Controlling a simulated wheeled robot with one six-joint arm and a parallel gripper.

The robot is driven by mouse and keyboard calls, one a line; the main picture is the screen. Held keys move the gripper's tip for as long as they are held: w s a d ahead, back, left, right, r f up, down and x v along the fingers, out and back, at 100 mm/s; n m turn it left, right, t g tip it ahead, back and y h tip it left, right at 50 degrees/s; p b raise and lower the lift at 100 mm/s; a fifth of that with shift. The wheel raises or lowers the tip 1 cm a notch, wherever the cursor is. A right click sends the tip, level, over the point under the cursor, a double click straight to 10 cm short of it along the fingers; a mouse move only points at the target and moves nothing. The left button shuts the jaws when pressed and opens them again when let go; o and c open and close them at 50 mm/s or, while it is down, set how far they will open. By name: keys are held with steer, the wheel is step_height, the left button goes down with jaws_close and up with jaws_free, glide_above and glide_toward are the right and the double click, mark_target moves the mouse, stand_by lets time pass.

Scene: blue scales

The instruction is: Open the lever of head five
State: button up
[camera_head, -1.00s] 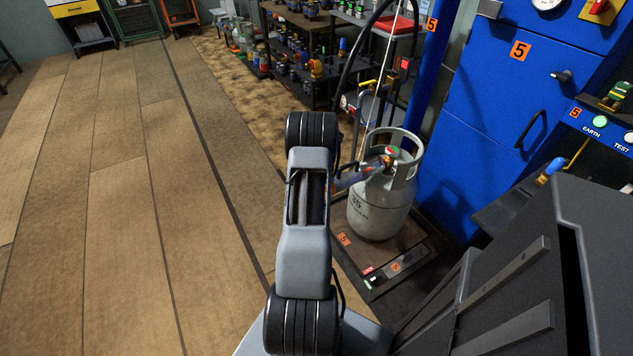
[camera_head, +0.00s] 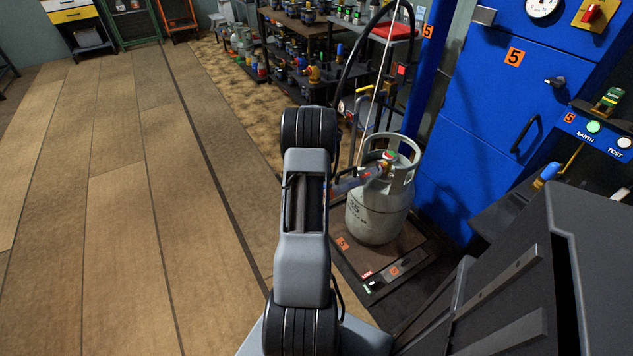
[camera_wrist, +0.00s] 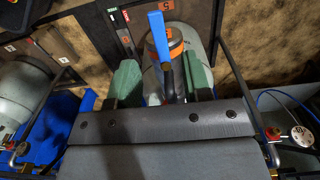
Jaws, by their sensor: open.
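A blue lever (camera_wrist: 159,38) stands up between the fingers of my gripper (camera_wrist: 161,80) in the wrist view. My gripper is open; its green fingertips are on either side of the lever, with gaps visible. I cannot tell whether anything touches. Behind the lever is a dark filling head with an orange band (camera_wrist: 175,50). In the head view, the filling head (camera_head: 350,184) sits at the valve of a grey gas cylinder (camera_head: 378,215). The cylinder stands upright on a scale platform (camera_head: 385,253) with an orange 5 label. My gripper is hidden behind my arm in the head view.
A blue cabinet (camera_head: 486,145) with 5 labels stands right of the cylinder. A dark hose (camera_head: 345,75) loops above it. Loaded shelves (camera_head: 300,50) stand behind. Another grey cylinder (camera_wrist: 25,100) shows at the wrist view's left. The plank floor (camera_head: 100,200) at left is clear.

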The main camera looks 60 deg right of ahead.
step_height(320, 180, up, 8)
steer(key=p, duration=0.1)
steer(key=shift+f, duration=0.25)
stand_by(0.6)
